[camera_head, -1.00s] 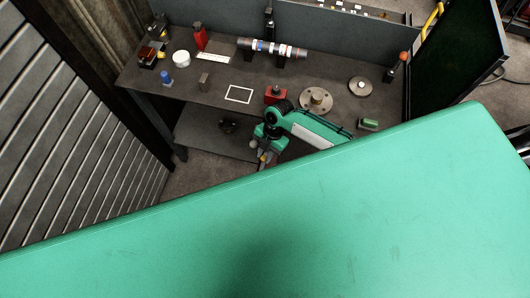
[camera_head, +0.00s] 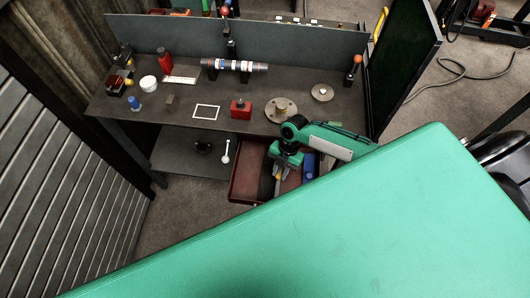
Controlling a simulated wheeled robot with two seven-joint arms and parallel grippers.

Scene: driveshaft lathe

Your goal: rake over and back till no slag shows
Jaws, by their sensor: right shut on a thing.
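I make out no slag and no rake. My right gripper (camera_head: 280,175) points down at the open reddish drawer (camera_head: 245,182) under the bench's front edge. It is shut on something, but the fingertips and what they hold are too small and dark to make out. A blue thing (camera_head: 309,165) shows just right of the gripper, in or by the drawer. My left gripper is not in view.
The bench (camera_head: 235,103) holds a driveshaft (camera_head: 234,65) on supports, a red block (camera_head: 240,109), a flanged disc (camera_head: 281,110) and a red bottle (camera_head: 165,60). A white spoon-shaped thing (camera_head: 226,152) is by the lower shelf. A dark panel (camera_head: 405,65) stands right.

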